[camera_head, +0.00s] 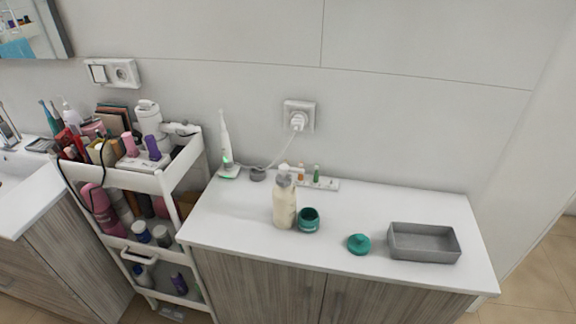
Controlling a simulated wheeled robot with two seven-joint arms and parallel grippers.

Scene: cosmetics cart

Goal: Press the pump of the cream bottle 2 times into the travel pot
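The cream bottle (284,204) is a cream-coloured pump bottle standing upright on the white counter, in the middle of the head view. Its pump head (284,171) is on top. The travel pot (309,220) is a small teal pot standing open just to the right of the bottle's base. A teal lid (358,244) lies on the counter to the right of the pot, apart from it. Neither of my grippers shows in this view.
A grey tray (424,242) sits at the right of the white counter (240,235). An electric toothbrush (226,143) on its charger and a small strip with little bottles (318,183) stand along the wall. A crowded white cart (150,182) is at the left.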

